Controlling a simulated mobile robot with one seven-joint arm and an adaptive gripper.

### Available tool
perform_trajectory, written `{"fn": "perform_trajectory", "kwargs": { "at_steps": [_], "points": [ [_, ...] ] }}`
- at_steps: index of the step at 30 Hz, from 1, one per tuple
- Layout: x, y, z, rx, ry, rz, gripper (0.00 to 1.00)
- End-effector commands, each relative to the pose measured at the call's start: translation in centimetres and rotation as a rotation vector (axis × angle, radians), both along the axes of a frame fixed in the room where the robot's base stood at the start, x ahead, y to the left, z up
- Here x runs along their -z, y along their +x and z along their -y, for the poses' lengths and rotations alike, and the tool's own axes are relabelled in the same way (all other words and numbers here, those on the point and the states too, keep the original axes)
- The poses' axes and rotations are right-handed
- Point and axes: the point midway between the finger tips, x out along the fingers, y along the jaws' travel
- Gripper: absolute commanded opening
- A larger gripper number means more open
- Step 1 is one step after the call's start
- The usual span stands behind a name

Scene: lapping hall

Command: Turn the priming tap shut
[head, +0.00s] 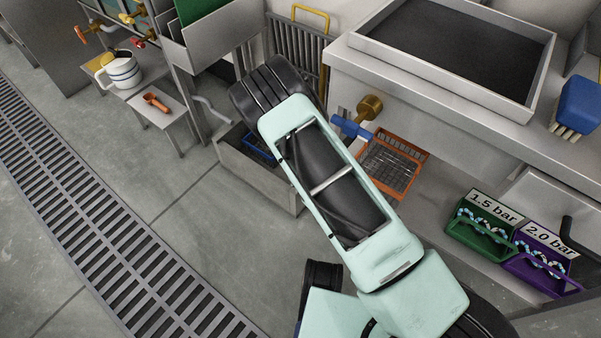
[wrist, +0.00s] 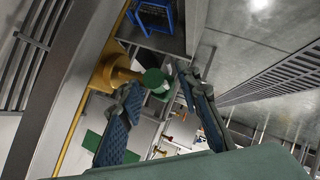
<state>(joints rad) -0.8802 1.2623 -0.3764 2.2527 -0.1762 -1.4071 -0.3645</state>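In the wrist view a brass tap body (wrist: 112,72) with a round green handle (wrist: 155,79) stands on a yellow pipe. My gripper (wrist: 157,86) is open, with one blue-padded finger on each side of the green handle in the picture. I cannot tell whether the fingers touch it. In the head view my arm hides the gripper and this green handle. Another brass tap (head: 369,107) with a blue handle (head: 350,128) sticks out from the bench front, right of my arm. No label shows which tap is the priming tap.
Taps with orange, yellow and red handles (head: 139,42) are at the upper left. A white jug (head: 122,73) and an orange tool (head: 155,102) rest on small stands. A blue basket (head: 258,144) lies beneath my arm. Green (head: 486,226) and purple (head: 541,259) bins stand right. The floor at left is clear.

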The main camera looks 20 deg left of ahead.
Motion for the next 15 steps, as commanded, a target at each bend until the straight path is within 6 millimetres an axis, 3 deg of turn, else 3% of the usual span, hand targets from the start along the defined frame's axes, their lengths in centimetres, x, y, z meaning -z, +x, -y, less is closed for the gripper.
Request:
{"fn": "perform_trajectory", "kwargs": {
  "at_steps": [15],
  "points": [
    [-3.4,-4.1,3.9,0.002,0.001,-0.001,0.31]
  ]
}}
